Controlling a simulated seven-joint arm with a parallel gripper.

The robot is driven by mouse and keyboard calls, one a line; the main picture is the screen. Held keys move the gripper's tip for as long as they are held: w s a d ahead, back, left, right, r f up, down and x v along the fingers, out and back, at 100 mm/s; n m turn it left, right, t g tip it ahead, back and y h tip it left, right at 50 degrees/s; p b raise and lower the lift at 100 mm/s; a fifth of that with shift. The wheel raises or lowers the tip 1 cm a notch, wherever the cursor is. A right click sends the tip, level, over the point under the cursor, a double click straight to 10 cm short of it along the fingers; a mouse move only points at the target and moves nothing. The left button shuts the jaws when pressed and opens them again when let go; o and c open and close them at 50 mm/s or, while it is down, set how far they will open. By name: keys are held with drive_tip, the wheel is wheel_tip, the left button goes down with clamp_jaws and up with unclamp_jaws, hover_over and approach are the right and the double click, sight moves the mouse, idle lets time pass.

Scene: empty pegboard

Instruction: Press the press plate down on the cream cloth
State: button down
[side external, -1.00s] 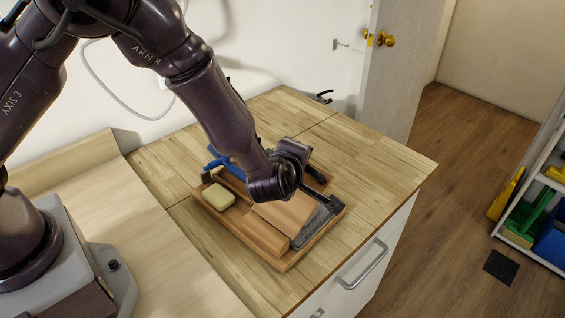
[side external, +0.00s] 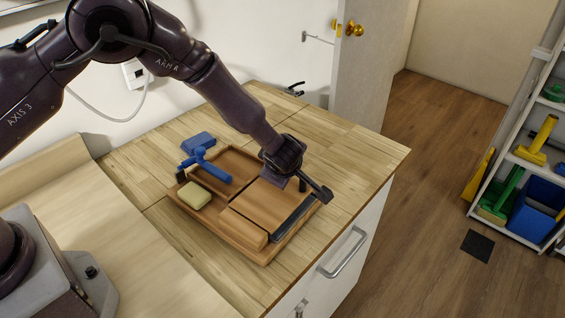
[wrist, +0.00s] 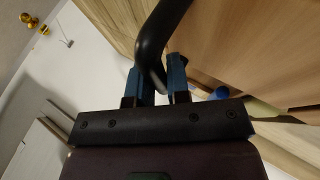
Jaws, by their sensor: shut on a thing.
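My gripper (side external: 290,170) is over the back right part of a wooden tray (side external: 240,247). In the wrist view my gripper (wrist: 158,78) is shut on a black curved handle (wrist: 162,32), between its two blue fingertips. I cannot clearly make out a press plate; the handle may be part of it. A black bar end (side external: 318,190) juts right of the gripper. A thick cream piece (side external: 194,195), possibly the folded cream cloth, lies at the tray's left, apart from my gripper. What lies directly under my gripper is partly hidden.
A blue T-shaped tool (side external: 209,165) lies at the tray's back left, with a blue block (side external: 198,142) behind it. Wooden pieces (side external: 275,204) and a dark strip (side external: 293,217) fill the tray's right side. The wooden counter (side external: 345,148) is clear at right.

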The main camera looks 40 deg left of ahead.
drive_tip(key=shift+w+f, duration=0.1)
drive_tip(key=shift+w, duration=0.15)
drive_tip(key=c, duration=1.1)
unclamp_jaws()
drive_tip(key=shift+s, duration=0.1)
drive_tip(key=shift+s, duration=0.1)
drive_tip(key=v, duration=1.2)
drive_tip(key=shift+s+d+r, duration=0.15)
drive_tip(key=shift+d+r, duration=0.05)
drive_tip(key=shift+r, duration=0.15)
